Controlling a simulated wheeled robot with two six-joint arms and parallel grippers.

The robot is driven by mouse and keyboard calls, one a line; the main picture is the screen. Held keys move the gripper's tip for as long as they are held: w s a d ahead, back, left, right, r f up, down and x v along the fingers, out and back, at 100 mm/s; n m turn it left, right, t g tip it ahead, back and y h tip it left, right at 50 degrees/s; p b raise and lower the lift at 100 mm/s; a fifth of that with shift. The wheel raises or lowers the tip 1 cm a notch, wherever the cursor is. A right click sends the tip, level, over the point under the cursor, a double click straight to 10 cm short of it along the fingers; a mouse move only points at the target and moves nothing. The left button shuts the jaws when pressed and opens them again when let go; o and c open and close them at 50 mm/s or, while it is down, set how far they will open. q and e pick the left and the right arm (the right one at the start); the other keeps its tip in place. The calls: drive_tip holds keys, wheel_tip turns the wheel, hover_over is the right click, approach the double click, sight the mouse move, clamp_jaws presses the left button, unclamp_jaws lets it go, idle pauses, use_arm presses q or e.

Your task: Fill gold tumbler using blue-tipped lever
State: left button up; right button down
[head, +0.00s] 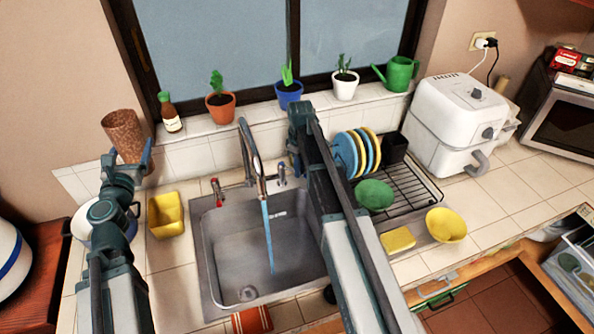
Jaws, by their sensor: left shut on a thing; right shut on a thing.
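The gold tumbler (122,133) shows as a brownish, textured cup at the left, in front of the back wall. My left gripper (143,158) is shut on it; the arm hides part of the contact. The tumbler is left of the sink, away from the water. The faucet (250,150) stands behind the sink, and a blue stream of water (268,235) runs from its spout into the basin. The blue-tipped lever (282,172) is right of the spout. My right gripper (293,160) is shut at this lever, partly hidden by its own arm. The red-tipped lever (216,188) is at the left.
The sink (225,255) looks empty apart from water. A yellow container (165,215) stands left of it. A dish rack (415,190) with plates, a green bowl (375,195), a yellow sponge (398,239) and a yellow bowl (446,225) are at the right. Potted plants line the sill.

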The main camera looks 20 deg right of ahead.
drive_tip(key=shift+w+d+n, duration=0.2)
drive_tip(key=shift+n, duration=0.2)
drive_tip(key=c, duration=0.8)
unclamp_jaws()
drive_tip(key=shift+c, duration=0.2)
use_arm(q)
drive_tip(key=shift+r, duration=0.1)
use_arm(e)
drive_tip(key=shift+r, duration=0.1)
use_arm(q)
wheel_tip(320, 180, up, 12)
drive_tip(key=p, duration=1.2)
use_arm(e)
wheel_tip(320, 180, up, 12)
